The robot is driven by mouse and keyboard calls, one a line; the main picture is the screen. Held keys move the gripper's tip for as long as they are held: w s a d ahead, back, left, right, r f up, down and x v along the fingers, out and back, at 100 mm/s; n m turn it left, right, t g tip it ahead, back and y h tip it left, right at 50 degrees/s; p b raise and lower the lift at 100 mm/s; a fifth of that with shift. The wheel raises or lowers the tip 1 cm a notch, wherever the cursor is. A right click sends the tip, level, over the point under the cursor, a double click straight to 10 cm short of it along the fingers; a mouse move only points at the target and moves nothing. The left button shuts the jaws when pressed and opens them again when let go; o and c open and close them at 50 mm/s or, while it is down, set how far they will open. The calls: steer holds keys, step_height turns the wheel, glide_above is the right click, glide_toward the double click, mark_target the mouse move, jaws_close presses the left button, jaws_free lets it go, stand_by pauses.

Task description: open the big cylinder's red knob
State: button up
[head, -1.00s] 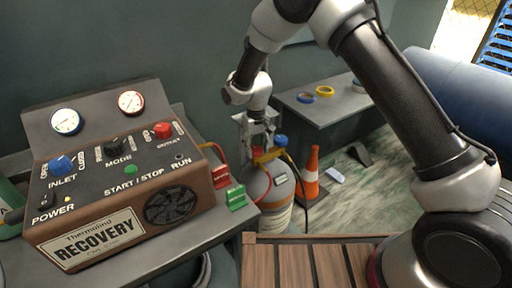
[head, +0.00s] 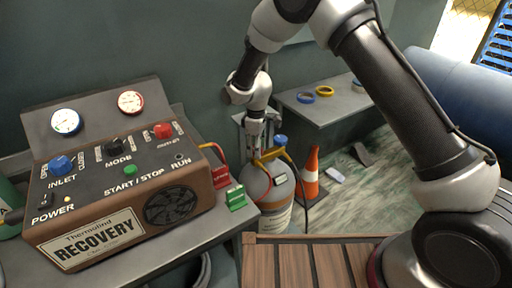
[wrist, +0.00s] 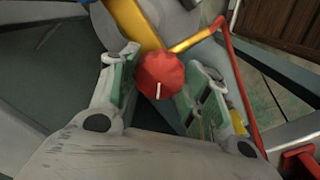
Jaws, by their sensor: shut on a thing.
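The big cylinder (head: 277,220), grey on top with a pale label, stands on the floor right of the recovery machine. Its brass valve fitting (head: 268,156) carries a blue knob (head: 281,140). My gripper (head: 255,155) points down at the fitting from above. In the wrist view the red knob (wrist: 161,72), with a white mark on its face, sits between the two green-padded fingers of my gripper (wrist: 163,88), which is shut on it. In the head view my gripper hides the red knob.
The recovery machine (head: 120,185) stands on a bench at left, with red and green blocks (head: 236,198) beside it. A red hose (wrist: 242,85) runs from the brass fitting. A grey table (head: 335,108) with tape rolls is behind.

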steer(key=n, duration=0.4)
steer(key=shift+n, duration=1.9)
steer(key=shift+w, duration=0.1)
steer(key=o, duration=1)
